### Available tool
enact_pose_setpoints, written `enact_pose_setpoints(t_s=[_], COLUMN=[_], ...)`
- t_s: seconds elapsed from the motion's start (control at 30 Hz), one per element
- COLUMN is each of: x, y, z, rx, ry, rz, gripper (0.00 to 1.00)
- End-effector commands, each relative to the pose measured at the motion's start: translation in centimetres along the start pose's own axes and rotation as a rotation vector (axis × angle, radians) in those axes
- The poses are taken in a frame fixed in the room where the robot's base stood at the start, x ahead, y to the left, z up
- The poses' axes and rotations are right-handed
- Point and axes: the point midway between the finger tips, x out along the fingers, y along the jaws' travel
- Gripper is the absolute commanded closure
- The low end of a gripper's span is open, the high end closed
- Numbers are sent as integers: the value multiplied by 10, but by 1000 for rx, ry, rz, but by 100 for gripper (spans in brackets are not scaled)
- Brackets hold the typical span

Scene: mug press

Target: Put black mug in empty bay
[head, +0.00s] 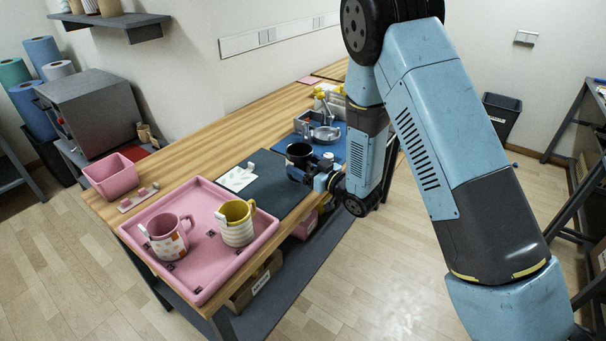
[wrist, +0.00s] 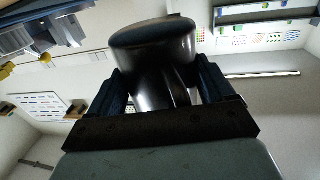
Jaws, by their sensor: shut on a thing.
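The black mug (head: 299,152) is at the right side of the dark mat (head: 268,183) in the head view. My gripper (head: 318,175) is beside it, coming from the right. In the wrist view the glossy black mug (wrist: 152,52) sits between the two fingers of my gripper (wrist: 168,88), which is shut on it. I cannot tell whether its base touches the mat. The pink tray (head: 209,290) stands at the near left of the bench. It holds a pink-and-white patterned mug (head: 168,240) and a yellow-and-white striped mug (head: 237,228); the tray's back part is bare.
Behind the black mug is a blue mat (head: 334,150) with metal equipment (head: 325,132). A grey metal box (head: 92,108) stands left of the bench.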

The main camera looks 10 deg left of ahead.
Motion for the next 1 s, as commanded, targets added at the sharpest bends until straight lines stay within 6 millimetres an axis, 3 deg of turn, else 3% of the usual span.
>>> enact_pose_setpoints(t_s=[0.33,0.73,0.77,0.93,1.0], x=[8,9,9,9,9], y=[-12,-14,-14,-14,-14], z=[32,36,36,36,36], rx=[0,0,-1,0,0], ry=[0,2,1,1,1], rz=[-21,-24,-24,-24,-24], gripper=[62,62,16,0,0])
